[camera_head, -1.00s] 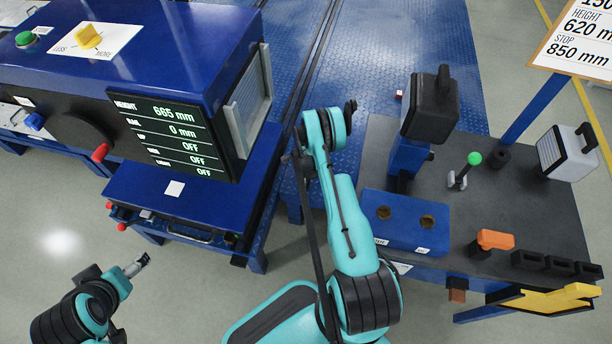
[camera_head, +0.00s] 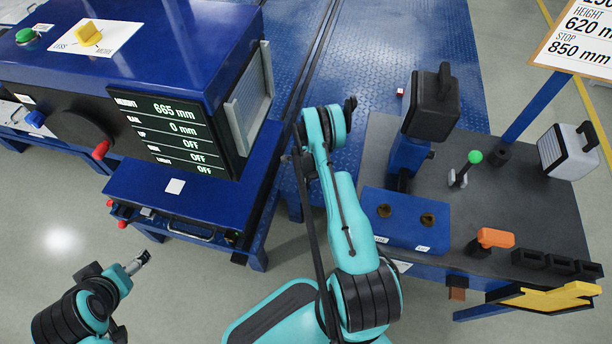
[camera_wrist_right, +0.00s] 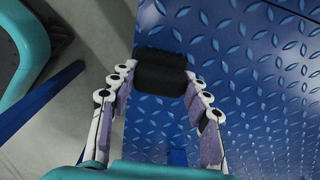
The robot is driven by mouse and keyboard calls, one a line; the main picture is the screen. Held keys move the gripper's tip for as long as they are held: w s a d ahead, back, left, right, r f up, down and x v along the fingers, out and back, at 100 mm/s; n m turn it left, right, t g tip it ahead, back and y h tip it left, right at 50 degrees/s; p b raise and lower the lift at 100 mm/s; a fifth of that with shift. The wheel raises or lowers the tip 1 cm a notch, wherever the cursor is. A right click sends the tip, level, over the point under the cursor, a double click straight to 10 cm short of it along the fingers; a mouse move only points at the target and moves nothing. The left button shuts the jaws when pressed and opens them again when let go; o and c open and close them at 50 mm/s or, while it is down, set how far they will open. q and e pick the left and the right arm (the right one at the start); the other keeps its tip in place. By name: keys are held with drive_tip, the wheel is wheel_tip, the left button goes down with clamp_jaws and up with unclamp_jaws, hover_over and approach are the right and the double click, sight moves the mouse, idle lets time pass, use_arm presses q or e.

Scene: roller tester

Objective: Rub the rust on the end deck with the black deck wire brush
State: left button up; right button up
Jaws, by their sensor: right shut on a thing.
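My right gripper (camera_wrist_right: 158,100) is shut on the black wire brush (camera_wrist_right: 165,72), a dark block held across its fingertips in the right wrist view. The blue diamond-plate deck (camera_wrist_right: 265,100) lies beneath and beyond the brush. Whether the bristles touch the plate cannot be told. No rust patch shows; part of the deck is hidden by the brush and fingers. In the head view the deck (camera_head: 380,55) runs up the middle, and my right forearm and wrist hide most of that gripper. My left gripper (camera_head: 141,260) is at the lower left, above the floor, away from the deck.
A blue console (camera_head: 235,100) with a lit display stands at left, above a blue cabinet (camera_head: 190,195). At right, a dark-topped bench (camera_head: 520,215) holds a green-knobbed lever (camera_head: 474,158), an orange-handled item (camera_head: 495,238) and a grey-white case (camera_head: 567,152). A black box (camera_head: 432,108) stands beside the deck.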

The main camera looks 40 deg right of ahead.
drive_tip(key=shift+s+a, duration=0.2)
drive_tip(key=shift+a, duration=0.1)
drive_tip(key=shift+w+d, duration=1)
drive_tip(key=shift+d, duration=0.3)
drive_tip(key=shift+s+a, duration=1)
drive_tip(key=shift+a, duration=0.3)
drive_tip(key=shift+w+d+r, duration=0.1)
drive_tip(key=shift+w+d, duration=0.45)
drive_tip(key=shift+d, duration=0.15)
drive_tip(key=shift+w+d, duration=0.45)
drive_tip(key=shift+d, duration=0.15)
drive_tip(key=shift+r+p, duration=0.95)
drive_tip(key=shift+r, duration=1.95)
